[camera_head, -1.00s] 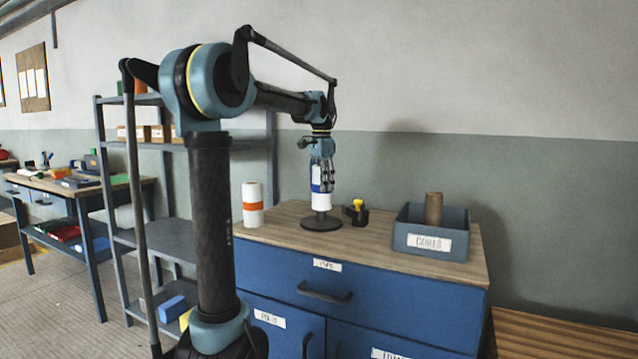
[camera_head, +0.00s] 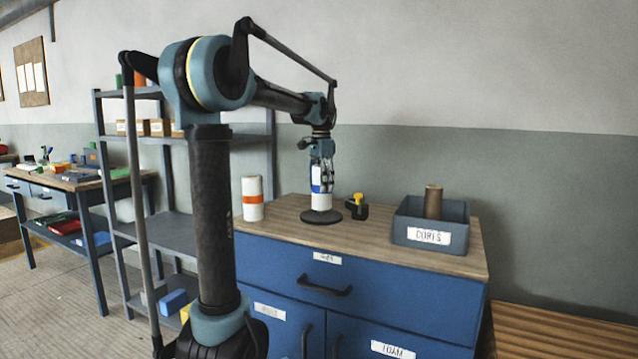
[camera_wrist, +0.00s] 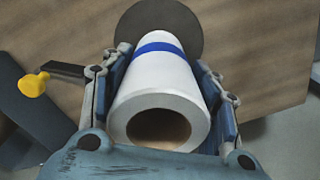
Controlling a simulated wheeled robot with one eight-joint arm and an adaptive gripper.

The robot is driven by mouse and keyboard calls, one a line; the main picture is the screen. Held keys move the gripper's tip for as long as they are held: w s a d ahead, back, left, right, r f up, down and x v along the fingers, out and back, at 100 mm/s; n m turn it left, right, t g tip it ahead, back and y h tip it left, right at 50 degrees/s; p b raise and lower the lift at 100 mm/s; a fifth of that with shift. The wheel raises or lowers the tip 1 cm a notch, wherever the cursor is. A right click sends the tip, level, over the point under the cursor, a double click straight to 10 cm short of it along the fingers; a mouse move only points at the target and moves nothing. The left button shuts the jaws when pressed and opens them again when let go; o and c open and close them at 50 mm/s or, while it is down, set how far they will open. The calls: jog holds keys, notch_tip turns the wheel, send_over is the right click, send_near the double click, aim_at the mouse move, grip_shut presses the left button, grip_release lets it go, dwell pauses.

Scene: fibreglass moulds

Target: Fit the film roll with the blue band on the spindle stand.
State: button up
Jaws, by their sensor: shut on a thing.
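The white film roll with the blue band (camera_head: 321,201) is held upright in my gripper (camera_head: 321,176), over the spindle stand (camera_head: 321,218). The stand is a dark round base on the cabinet top, and its post is hidden. The roll's lower end is at or just above the base; I cannot tell whether they touch. In the wrist view the fingers are shut on both sides of the roll (camera_wrist: 165,75), with the blue band toward the far end. I look into its open brown core, with no post tip visible. The stand's dark base (camera_wrist: 190,28) shows behind the roll.
A white roll with an orange band (camera_head: 252,200) stands left on the cabinet top (camera_head: 285,212). A black tool with a yellow knob (camera_head: 357,207) sits close right of the stand. A grey-blue cores bin (camera_head: 400,232) holds a brown tube (camera_head: 433,201) farther right.

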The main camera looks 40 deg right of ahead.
jog(key=shift+w+d+f, duration=0.1)
jog(key=shift+f, duration=0.7)
jog(key=o, duration=1.5)
jog(key=shift+r, duration=0.45)
notch_tip(320, 180, up, 11)
